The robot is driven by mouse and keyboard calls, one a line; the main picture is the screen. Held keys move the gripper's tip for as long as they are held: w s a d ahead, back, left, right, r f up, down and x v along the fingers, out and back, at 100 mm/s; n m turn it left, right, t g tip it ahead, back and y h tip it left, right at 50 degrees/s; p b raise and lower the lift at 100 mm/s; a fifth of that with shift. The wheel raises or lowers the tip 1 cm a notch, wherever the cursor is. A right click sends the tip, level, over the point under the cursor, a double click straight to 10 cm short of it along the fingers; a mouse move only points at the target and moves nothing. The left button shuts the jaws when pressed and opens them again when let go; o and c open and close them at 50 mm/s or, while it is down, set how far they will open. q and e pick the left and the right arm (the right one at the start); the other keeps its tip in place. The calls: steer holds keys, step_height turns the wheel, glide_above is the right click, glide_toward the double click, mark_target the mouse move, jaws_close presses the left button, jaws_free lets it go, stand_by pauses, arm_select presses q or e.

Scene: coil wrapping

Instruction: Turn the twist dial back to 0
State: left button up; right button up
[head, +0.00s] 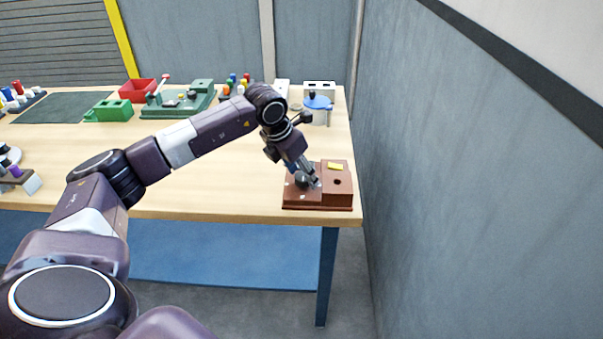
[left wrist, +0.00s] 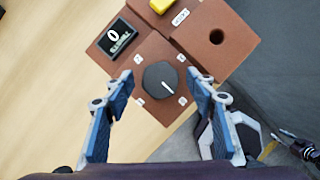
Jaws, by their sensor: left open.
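A black twist dial (left wrist: 160,77) with a white pointer line sits on a brown box (left wrist: 205,40). Small white labels stand around the dial. A small display (left wrist: 118,37) on the box reads 0. My left gripper (left wrist: 160,84) is open, with one blue finger on each side of the dial. Gaps show between the fingertips and the dial, so I see no contact. In the head view my left gripper (head: 315,184) is over the brown box (head: 338,197) at the table's front right corner, and the dark dial (head: 302,181) is beside the fingers.
A yellow block (head: 335,166) lies on the box, near a round hole. A blue-lidded pot (head: 318,104), a green fixture (head: 180,104), a green block (head: 112,110) and a red bin (head: 137,90) stand farther back. A grey wall is close on the right. The table's middle is clear.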

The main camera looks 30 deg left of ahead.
arm_select(q)
steer(key=v, duration=1.2)
steer(key=shift+d, duration=0.1)
